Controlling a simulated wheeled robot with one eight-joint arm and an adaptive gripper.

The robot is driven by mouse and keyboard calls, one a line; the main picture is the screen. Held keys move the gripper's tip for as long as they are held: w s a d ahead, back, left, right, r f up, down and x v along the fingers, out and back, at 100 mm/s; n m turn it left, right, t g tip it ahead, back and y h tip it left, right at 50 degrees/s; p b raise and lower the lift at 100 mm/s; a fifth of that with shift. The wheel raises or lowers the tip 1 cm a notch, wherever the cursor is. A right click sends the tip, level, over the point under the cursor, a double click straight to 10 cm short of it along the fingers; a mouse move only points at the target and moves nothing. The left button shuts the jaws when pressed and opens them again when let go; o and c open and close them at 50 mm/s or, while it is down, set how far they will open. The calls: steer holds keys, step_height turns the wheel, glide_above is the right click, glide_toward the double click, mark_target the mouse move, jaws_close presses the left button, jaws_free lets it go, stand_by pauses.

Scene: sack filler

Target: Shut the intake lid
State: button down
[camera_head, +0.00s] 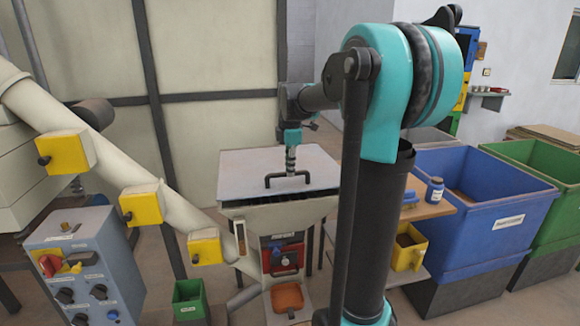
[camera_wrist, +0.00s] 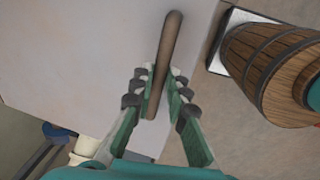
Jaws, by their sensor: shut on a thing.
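The intake lid (camera_head: 240,172) is a pale grey flat panel on top of the cream hopper (camera_head: 270,215). It lies nearly level, with a dark strip showing under its front edge. A black bar handle (camera_head: 270,182) stands on the lid. My gripper (camera_head: 290,172) comes down from above onto the handle. In the wrist view, the fingers of my gripper (camera_wrist: 158,92) are closed around the handle bar (camera_wrist: 168,45), with the lid surface (camera_wrist: 75,50) behind it. Whether the lid touches the hopper rim all round cannot be told.
A sloping cream tube (camera_head: 95,135) with yellow boxes and a blue-grey control box (camera_head: 85,260) stand left. A small shelf with a blue jar (camera_head: 435,190) and large blue (camera_head: 480,225) and green bins (camera_head: 545,165) stand right. A wooden barrel (camera_wrist: 265,65) shows in the wrist view.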

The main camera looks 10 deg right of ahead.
mark_target(290, 185)
steer(key=shift+t, duration=0.5)
steer(key=shift+s+f, duration=0.2)
steer(key=shift+f, duration=0.85)
steer(key=shift+s+f, duration=0.2)
steer(key=shift+f, duration=0.8)
steer(key=c, duration=1.5)
jaws_free()
steer(key=v, duration=1.2)
steer(key=s+f+m, duration=0.6)
steer(key=s+f, duration=0.1)
steer(key=f, duration=0.2)
steer(key=s+f+m+t, duration=0.1)
steer(key=s+f+m, duration=0.5)
steer(key=f, duration=0.3)
steer(key=s+f+m, duration=0.6)
steer(key=s+f, duration=0.2)
steer(key=f, duration=0.2)
steer(key=shift+s+d+t, duration=0.15)
steer(key=shift+s+t, duration=0.25)
